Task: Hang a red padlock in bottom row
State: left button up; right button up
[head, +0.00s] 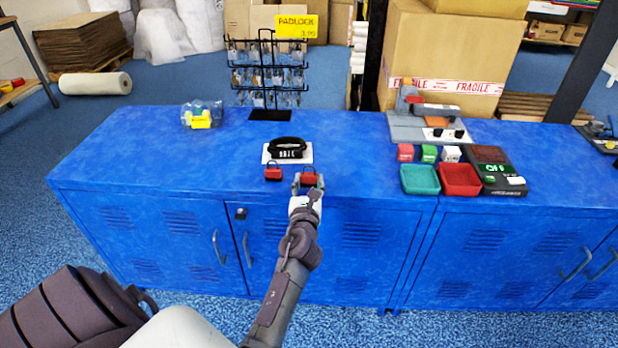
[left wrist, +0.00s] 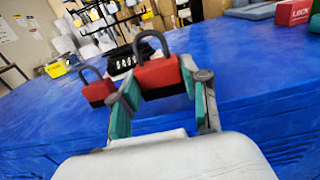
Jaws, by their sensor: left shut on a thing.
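Two red padlocks with dark shackles are at the front edge of the blue cabinet top. My left gripper (head: 309,186) is shut on the right red padlock (head: 309,179); in the left wrist view this padlock (left wrist: 160,76) stands upright between the teal finger pads, shackle up. The other red padlock (head: 273,173) stands just to the left, apart from the gripper; it also shows in the left wrist view (left wrist: 97,90). The black wire rack (head: 268,70) stands at the back, with several rows of small hanging locks. Its bottom row is too small to make out fully. My right gripper is out of view.
A black combination lock (head: 287,148) lies on a white card between padlocks and rack. A bag with yellow items (head: 202,115) is at left. A teal tray (head: 419,179), a red tray (head: 460,180) and a display unit (head: 497,169) are at right. The left cabinet top is mostly clear.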

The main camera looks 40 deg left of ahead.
pick_arm(q)
jog(key=shift+v, duration=2.5)
